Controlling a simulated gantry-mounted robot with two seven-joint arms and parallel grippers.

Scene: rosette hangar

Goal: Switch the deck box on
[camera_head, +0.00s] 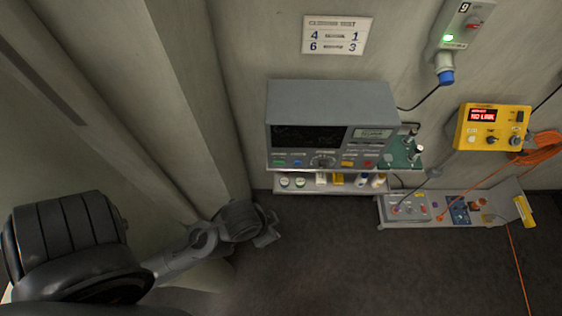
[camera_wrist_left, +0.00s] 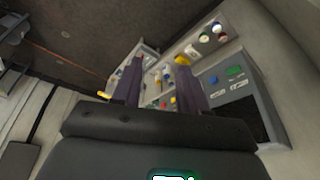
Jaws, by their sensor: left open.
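A yellow box (camera_head: 490,127) on the wall at the right has a red display reading NO LINK, with knobs and a dark switch. A small grey box (camera_head: 408,207) with several controls stands on the low shelf below it. I cannot tell which of them is the deck box. My left gripper (camera_head: 268,230) is in front of the wall, low and left of both boxes, touching neither. In the left wrist view its two dark fingers (camera_wrist_left: 158,82) are apart with nothing gripped. My right gripper is not in view.
A large grey console (camera_head: 330,105) with a dark screen and buttons stands above a narrow shelf (camera_head: 305,191) of small jars. A wall unit (camera_head: 460,25) shows a green light. Orange cable (camera_head: 545,147) hangs at the right. The floor (camera_head: 370,260) is clear.

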